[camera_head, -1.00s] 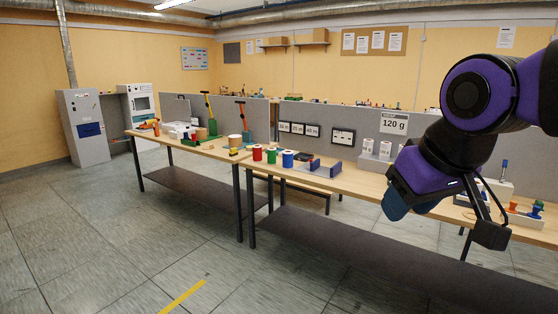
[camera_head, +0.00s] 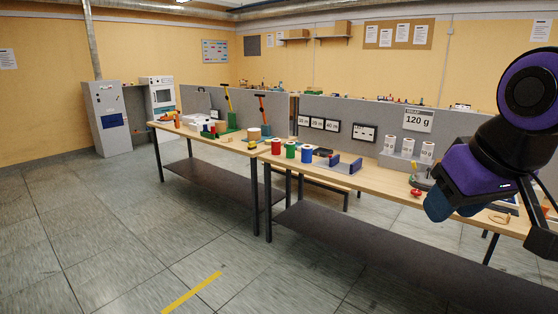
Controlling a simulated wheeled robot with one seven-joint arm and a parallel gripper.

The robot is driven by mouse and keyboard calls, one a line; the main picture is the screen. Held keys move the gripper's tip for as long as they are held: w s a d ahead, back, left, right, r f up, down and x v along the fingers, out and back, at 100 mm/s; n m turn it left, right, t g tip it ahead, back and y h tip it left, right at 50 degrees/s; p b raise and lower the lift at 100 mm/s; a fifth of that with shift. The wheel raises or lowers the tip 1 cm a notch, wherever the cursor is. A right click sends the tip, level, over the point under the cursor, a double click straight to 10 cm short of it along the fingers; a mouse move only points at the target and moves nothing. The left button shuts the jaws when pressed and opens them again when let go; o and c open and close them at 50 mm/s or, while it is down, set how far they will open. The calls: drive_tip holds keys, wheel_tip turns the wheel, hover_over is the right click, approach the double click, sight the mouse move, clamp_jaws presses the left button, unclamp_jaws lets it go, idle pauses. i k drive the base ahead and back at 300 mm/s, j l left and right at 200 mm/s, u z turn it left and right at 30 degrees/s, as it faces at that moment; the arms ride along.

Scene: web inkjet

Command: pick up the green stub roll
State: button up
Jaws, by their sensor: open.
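The green stub roll (camera_head: 290,149) stands upright on the light wooden bench. It sits between a red roll (camera_head: 276,146) and a blue roll (camera_head: 307,153), near the bench's left end. My gripper (camera_head: 440,207) hangs at the right of the picture, in front of the bench and well to the right of the green roll. It is open; its fingers are small and partly hidden behind the purple and black wrist, and I see nothing held in it.
A blue and grey holder (camera_head: 340,163) stands right of the rolls. White rolls (camera_head: 408,147) stand below a "120 g" sign (camera_head: 418,119). A second bench (camera_head: 222,142) with green stands adjoins on the left. The floor (camera_head: 150,240) in front is clear.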

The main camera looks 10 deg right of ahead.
sight(291, 145)
drive_tip(key=i, duration=2.05)
drive_tip(key=i+z, duration=0.1)
drive_tip(key=i, duration=0.95)
drive_tip(key=i+j, duration=0.2)
drive_tip(key=i, duration=0.85)
